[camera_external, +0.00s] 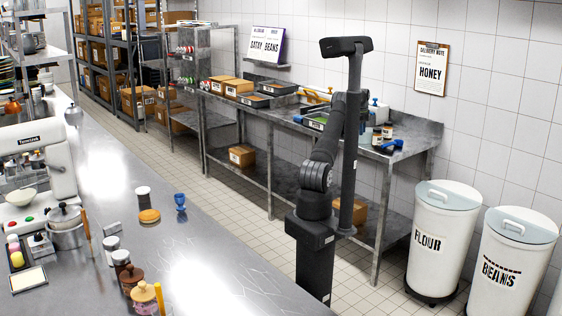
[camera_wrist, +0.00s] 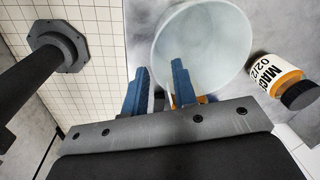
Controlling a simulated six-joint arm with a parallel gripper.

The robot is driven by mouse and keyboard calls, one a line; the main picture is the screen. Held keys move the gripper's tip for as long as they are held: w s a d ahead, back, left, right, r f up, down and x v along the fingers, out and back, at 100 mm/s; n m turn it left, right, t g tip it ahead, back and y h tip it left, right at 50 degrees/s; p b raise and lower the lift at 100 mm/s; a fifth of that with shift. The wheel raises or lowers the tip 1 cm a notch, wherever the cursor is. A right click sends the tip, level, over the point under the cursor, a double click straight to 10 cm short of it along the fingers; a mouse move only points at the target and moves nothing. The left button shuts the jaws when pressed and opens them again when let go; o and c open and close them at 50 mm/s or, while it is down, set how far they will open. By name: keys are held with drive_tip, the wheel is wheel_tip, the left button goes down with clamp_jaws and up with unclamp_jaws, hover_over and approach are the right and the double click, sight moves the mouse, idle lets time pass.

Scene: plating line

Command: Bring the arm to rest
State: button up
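My arm (camera_external: 318,170) stands beside the steel bench at the back, bent upward, partly hidden by a dark upright post. In the wrist view my gripper (camera_wrist: 159,70) shows two blue fingers standing apart, with a clear gap between them. A pale round bowl or dish (camera_wrist: 205,45) lies beyond the fingers, partly behind the right one. A bit of orange and dark shows low behind the right finger; I cannot tell what it is. I see nothing held. In the external view the gripper cannot be made out clearly against the bench clutter.
A jar with a white and orange label (camera_wrist: 278,75) and dark lid is right of the bowl. Small jars (camera_external: 377,137) and a blue item (camera_external: 388,146) are on the back bench (camera_external: 420,135). Flour (camera_external: 440,240) and beans (camera_external: 512,260) bins stand right. The near counter (camera_external: 215,265) has clear room.

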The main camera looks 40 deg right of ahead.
sight(362, 144)
drive_tip(key=shift+f, duration=0.6)
wheel_tip(362, 144, down, 5)
drive_tip(key=shift+r, duration=0.2)
wheel_tip(362, 144, up, 13)
drive_tip(key=a, duration=0.1)
drive_tip(key=f, duration=0.8)
drive_tip(key=d+f, duration=0.1)
drive_tip(key=f, duration=0.4)
wheel_tip(362, 144, up, 15)
drive_tip(key=w+a+r+n, duration=0.2)
drive_tip(key=w+a+n, duration=0.7)
drive_tip(key=w+a, duration=0.85)
drive_tip(key=w+a+n+y, duration=0.2)
drive_tip(key=a+n, duration=1.4)
drive_tip(key=a, duration=2.3)
drive_tip(key=shift+f+n, duration=0.15)
drive_tip(key=shift+n, duration=0.15)
